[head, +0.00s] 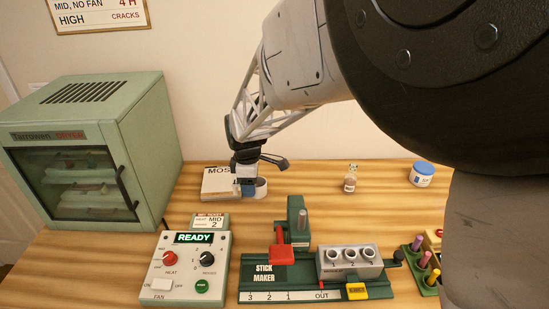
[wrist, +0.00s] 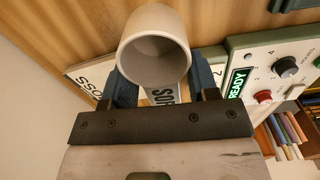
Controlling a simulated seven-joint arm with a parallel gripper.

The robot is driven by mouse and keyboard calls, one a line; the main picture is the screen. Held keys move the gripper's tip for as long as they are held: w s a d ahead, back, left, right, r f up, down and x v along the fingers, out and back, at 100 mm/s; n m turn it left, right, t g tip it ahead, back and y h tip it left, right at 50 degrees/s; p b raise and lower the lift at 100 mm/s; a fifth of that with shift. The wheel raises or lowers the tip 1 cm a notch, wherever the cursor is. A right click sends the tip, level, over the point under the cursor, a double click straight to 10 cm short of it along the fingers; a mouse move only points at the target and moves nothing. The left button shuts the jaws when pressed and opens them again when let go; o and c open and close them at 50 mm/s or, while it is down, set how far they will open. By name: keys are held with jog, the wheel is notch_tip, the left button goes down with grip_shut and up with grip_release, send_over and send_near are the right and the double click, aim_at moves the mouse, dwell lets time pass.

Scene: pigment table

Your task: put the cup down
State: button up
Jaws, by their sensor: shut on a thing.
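The cup (wrist: 155,50) is a pale grey-beige cylinder, and its open mouth faces the wrist camera. It looks empty inside. My gripper (wrist: 155,92) is shut on it, with a dark finger on each side. I cannot tell whether the cup's base touches the table (head: 310,178).
A green oven (head: 140,130) stands at left. A control box (head: 184,270) reading READY and a green stick maker (head: 264,272) are in front. A small bottle (head: 350,184) and a blue-lidded jar (head: 422,174) stand right. Bare wood lies between the cup and bottle.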

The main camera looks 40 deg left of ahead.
jog(key=s+a, duration=0.1)
jog(key=s, duration=0.2)
jog(key=s+a, duration=0.1)
jog(key=s, duration=0.1)
jog(key=shift+a+f, duration=0.2)
jog(key=shift+a, duration=0.1)
send_over(222, 179)
jog(key=shift+f, duration=0.75)
jog(key=shift+f, duration=0.15)
dwell(0.4)
jog(key=shift+f, duration=1.6)
jog(key=shift+f, duration=0.15)
jog(key=o, duration=1)
jog(key=shift+o, duration=0.2)
